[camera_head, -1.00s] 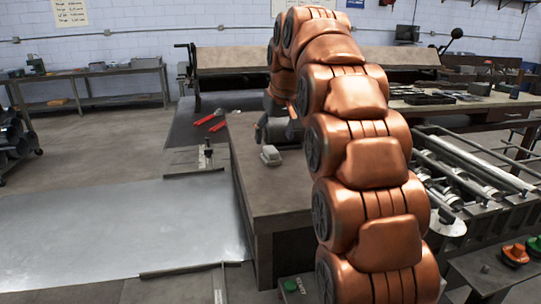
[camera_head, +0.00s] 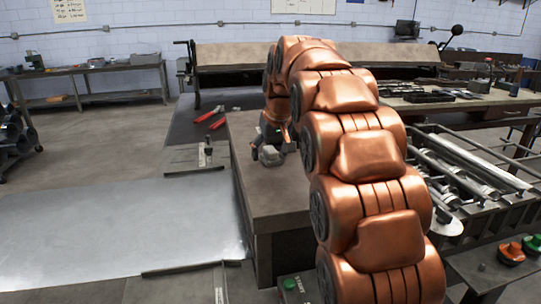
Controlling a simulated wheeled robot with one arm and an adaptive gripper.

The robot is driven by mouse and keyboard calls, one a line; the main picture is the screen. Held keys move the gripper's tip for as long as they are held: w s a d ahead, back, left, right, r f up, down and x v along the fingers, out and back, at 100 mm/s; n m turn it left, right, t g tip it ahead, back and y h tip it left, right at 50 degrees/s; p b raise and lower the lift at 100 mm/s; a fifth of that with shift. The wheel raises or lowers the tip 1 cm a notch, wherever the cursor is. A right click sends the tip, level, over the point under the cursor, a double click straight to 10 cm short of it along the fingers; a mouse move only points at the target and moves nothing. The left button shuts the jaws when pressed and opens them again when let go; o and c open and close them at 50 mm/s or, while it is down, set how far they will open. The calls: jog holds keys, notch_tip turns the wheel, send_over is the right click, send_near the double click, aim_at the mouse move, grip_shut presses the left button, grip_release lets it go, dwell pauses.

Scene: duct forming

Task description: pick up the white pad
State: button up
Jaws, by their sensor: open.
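The white pad (camera_head: 270,156), a small pale block, lies on the brown-topped workbench (camera_head: 275,205) near its far left part. My gripper (camera_head: 267,149) points down at the pad from above and behind, with dark fingers close to it. The gripper is open. The fingers and wrist partly cover the pad, and I cannot tell whether they touch it. My copper-coloured arm hides the right part of the bench.
Red-handled tools (camera_head: 212,118) lie on a dark surface behind the bench at left. A large metal sheet (camera_head: 115,235) lies left of the bench. A roller machine (camera_head: 465,175) stands at right. The bench top in front of the pad is clear.

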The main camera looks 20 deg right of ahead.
aim_at(268, 146)
jog(key=c, duration=1.3)
jog(key=shift+o, duration=0.2)
jog(key=shift+r, duration=0.2)
jog(key=shift+w+r+b, duration=0.1)
jog(key=shift+r+b, duration=0.45)
jog(key=shift+r, duration=4.25)
